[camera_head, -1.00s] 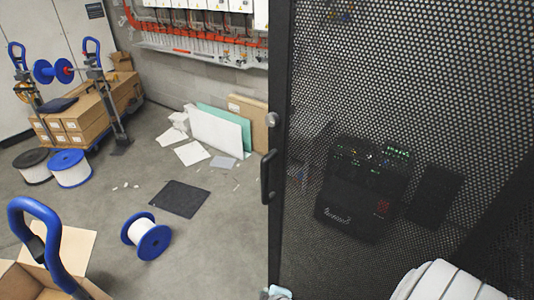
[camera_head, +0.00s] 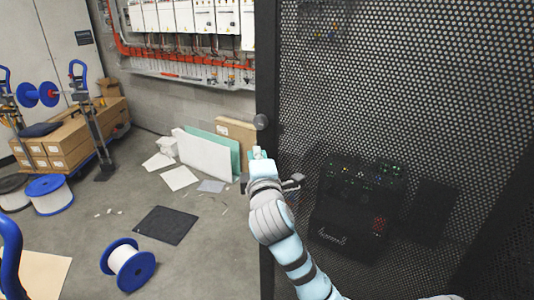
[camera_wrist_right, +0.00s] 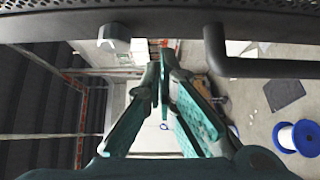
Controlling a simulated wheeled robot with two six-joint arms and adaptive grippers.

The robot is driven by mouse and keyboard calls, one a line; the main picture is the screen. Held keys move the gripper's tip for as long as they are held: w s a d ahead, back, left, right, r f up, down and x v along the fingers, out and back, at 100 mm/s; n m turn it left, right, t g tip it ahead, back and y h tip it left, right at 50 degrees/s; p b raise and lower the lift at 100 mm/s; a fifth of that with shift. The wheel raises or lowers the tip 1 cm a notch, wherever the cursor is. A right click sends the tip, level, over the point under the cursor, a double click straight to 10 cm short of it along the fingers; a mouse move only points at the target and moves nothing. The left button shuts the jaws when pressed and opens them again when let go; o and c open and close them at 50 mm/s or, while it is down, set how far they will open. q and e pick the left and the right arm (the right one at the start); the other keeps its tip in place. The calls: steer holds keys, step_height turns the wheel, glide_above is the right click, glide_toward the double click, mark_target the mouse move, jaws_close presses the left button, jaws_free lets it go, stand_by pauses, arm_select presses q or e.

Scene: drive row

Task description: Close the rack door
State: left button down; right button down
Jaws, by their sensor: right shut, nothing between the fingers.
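The rack door (camera_head: 400,90) is a dark perforated panel filling the right of the head view, its free edge upright near the middle. It also crosses the top of the right wrist view (camera_wrist_right: 270,18). A round knob (camera_head: 261,121) sits on that edge; it also shows in the wrist view (camera_wrist_right: 113,38). The black bar handle (camera_wrist_right: 214,50) is mostly hidden behind my right gripper in the head view. My right gripper (camera_head: 257,154) is shut and empty, at the door's free edge just below the knob. In the wrist view its fingertips (camera_wrist_right: 160,68) lie between knob and handle; contact cannot be told. My left gripper is out of view.
A blue-flanged spool (camera_head: 128,265) and a dark mat (camera_head: 165,225) lie on the floor left of the door. Boards (camera_head: 205,155) lean on the wall. Boxes (camera_head: 70,140) and reel stands are further left. Floor between is mostly clear.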

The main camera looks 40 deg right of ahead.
mark_target(264, 138)
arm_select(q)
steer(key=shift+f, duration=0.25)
arm_select(e)
steer(key=shift+w+d, duration=0.2)
steer(key=shift+d, duration=0.5)
steer(key=shift+w+d, duration=0.2)
steer(key=shift+d, duration=0.5)
steer(key=shift+w+d, duration=0.2)
steer(key=shift+d, duration=0.5)
